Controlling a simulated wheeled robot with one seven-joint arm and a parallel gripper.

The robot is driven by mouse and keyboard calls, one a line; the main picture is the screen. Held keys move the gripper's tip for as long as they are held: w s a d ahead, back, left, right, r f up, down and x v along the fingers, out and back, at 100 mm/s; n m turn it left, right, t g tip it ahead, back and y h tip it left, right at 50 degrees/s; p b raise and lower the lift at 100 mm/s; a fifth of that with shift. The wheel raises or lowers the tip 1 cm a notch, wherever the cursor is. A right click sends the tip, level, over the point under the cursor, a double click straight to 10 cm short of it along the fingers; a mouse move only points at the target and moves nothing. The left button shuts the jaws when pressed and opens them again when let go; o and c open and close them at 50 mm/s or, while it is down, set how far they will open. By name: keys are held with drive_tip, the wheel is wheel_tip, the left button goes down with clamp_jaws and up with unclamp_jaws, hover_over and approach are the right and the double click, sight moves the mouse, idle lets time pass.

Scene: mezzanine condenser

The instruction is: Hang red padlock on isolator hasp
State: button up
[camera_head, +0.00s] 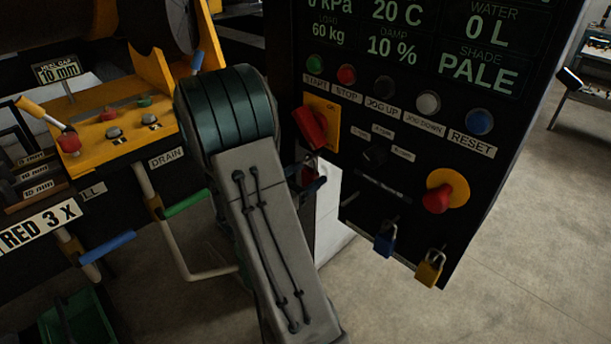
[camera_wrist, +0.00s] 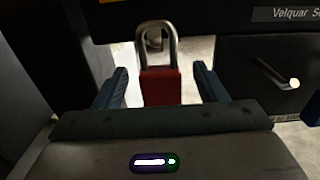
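The red padlock (camera_wrist: 160,86) is upright in the wrist view, its silver shackle pointing up. It stands between the two fingers of my gripper (camera_wrist: 160,88), with a narrow gap on each side, so the fingers look open around it. In the head view the padlock (camera_head: 309,176) is small and partly hidden by my gripper (camera_head: 312,184), just below the isolator, a red rotary handle (camera_head: 311,126) on a yellow plate. The hasp is not clear; I cannot tell whether the shackle is through it.
A blue padlock (camera_head: 385,239) and a yellow padlock (camera_head: 430,268) hang along the panel's lower edge. A bare peg (camera_wrist: 278,76) sticks out at right in the wrist view. A red emergency button (camera_head: 438,198) is right of the isolator. Green (camera_head: 187,203) and blue (camera_head: 108,247) lever handles are at left.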

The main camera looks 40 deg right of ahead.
drive_tip(key=shift+a+f, duration=0.1)
drive_tip(key=shift+a, duration=0.45)
drive_tip(key=s+a+b, duration=0.1)
drive_tip(key=a+b, duration=0.2)
drive_tip(key=a, duration=0.9)
drive_tip(key=shift+a, duration=0.35)
drive_tip(key=s+a+f+m+g+y, duration=0.1)
drive_tip(key=s+a+m+g+y, duration=0.25)
drive_tip(key=s+m+y, duration=0.75)
drive_tip(key=s+a+r+m+t+y, duration=0.2)
drive_tip(key=a+m+t+y, duration=0.3)
drive_tip(key=a, duration=0.6)
drive_tip(key=r+m+y, duration=0.1)
drive_tip(key=m+y, duration=0.1)
drive_tip(key=shift+m+t, duration=0.35)
drive_tip(key=shift+m, duration=0.05)
